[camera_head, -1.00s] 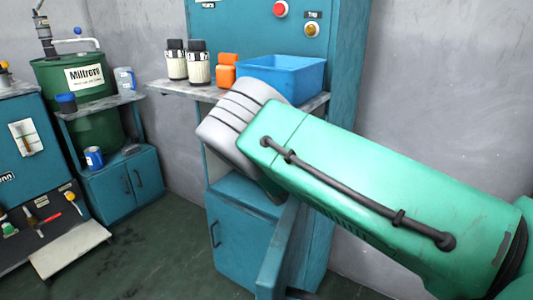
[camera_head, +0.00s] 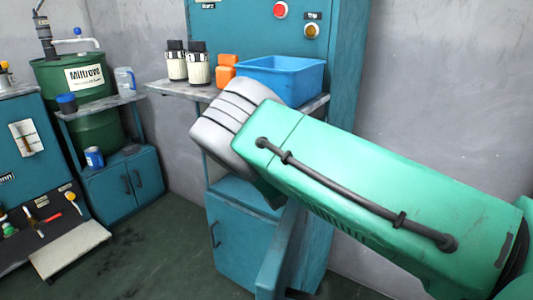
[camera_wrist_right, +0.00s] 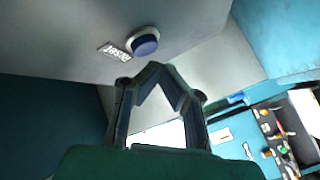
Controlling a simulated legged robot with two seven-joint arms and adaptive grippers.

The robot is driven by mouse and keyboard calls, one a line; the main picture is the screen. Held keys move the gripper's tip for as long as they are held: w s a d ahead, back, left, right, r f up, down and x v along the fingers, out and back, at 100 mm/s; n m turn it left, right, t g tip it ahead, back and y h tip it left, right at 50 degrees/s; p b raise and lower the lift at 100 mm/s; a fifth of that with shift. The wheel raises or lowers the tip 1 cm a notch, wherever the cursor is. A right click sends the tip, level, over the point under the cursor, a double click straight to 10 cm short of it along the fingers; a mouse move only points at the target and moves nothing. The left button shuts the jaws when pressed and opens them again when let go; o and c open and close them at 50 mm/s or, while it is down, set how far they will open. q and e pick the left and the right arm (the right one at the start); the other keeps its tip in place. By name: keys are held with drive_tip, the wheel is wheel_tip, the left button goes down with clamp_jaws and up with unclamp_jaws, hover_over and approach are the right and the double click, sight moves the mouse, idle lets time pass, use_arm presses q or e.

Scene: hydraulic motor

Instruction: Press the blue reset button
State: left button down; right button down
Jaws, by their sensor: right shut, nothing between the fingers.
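The blue reset button (camera_wrist_right: 145,44) sits in a pale round collar on a grey surface in the right wrist view. A white "RESET" label (camera_wrist_right: 114,52) is beside it on the left. My right gripper (camera_wrist_right: 155,68) is shut and empty. Its fingertips meet just below the button in the picture, with a thin gap between them; I cannot tell the depth between them. In the head view my green right arm crosses from the right and hides its gripper. The reset button is not visible there. My left gripper is not in view.
A blue bin (camera_head: 282,78), an orange container (camera_head: 226,70) and two white-and-black bottles (camera_head: 187,64) stand on the shelf behind my arm. A green drum (camera_head: 75,85) stands at left.

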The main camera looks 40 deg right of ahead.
drive_tip(key=shift+s+a+p, duration=0.15)
drive_tip(key=shift+s+a, duration=0.2)
drive_tip(key=shift+a, duration=0.4)
drive_tip(key=shift+s+a+p, duration=0.2)
drive_tip(key=shift+s+a, duration=0.1)
drive_tip(key=shift+a, duration=0.5)
drive_tip(key=shift+s+a+p, duration=0.15)
drive_tip(key=shift+s+a, duration=0.2)
drive_tip(key=shift+a, duration=0.4)
